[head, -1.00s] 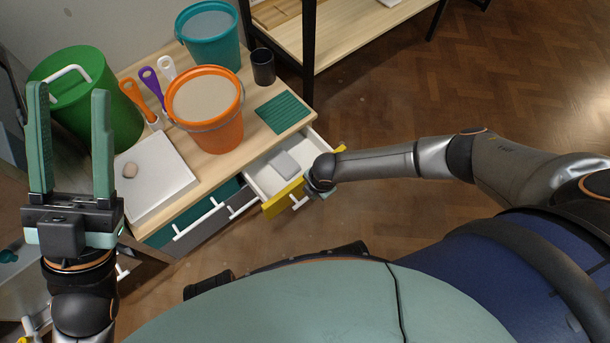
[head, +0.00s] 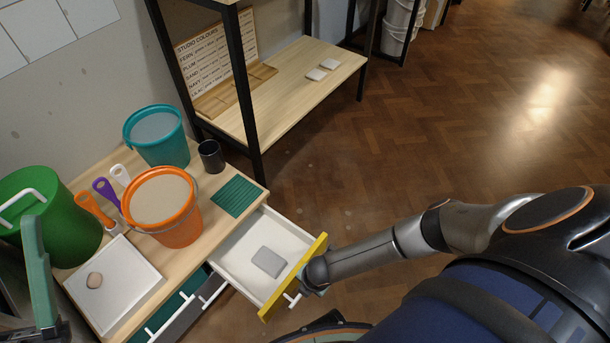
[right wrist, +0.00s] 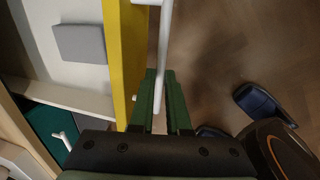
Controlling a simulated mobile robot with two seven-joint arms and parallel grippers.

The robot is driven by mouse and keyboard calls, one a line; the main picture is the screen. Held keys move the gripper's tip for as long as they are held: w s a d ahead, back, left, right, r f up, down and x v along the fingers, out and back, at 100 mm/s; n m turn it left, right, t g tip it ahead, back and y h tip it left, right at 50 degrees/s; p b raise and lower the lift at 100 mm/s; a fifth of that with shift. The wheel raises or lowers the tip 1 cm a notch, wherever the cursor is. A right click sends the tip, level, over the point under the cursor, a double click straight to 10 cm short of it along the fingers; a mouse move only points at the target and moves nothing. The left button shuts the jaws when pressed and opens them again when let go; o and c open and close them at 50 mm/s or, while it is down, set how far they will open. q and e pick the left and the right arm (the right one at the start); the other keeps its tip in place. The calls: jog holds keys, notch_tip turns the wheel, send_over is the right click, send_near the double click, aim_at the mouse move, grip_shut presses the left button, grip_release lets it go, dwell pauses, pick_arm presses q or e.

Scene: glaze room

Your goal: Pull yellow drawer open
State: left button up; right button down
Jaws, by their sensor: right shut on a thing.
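The yellow drawer (head: 309,256) stands pulled out from the wooden bench, its white inside showing. A grey block (head: 268,262) lies in it. In the right wrist view, the yellow front (right wrist: 128,50) and its white bar handle (right wrist: 165,35) are close up. My right gripper (right wrist: 160,95) is shut on that handle, with the bar between its green fingers. In the head view, the right wrist hides much of the grip. My left gripper (head: 38,270) is partly cut off at the left edge; one green finger shows, with no second finger against it, so it is open.
Shut drawers with white handles sit left of the yellow one. On the bench are an orange bucket (head: 165,207), a teal bucket (head: 157,136), a green bin (head: 48,215), a white tray (head: 130,300) and a black cup (head: 211,157). Clear floor lies right of the drawer.

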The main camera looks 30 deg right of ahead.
jog(key=c, duration=0.9)
grip_release()
pick_arm(q)
jog(key=shift+r, duration=0.1)
pick_arm(e)
jog(key=shift+r, duration=0.1)
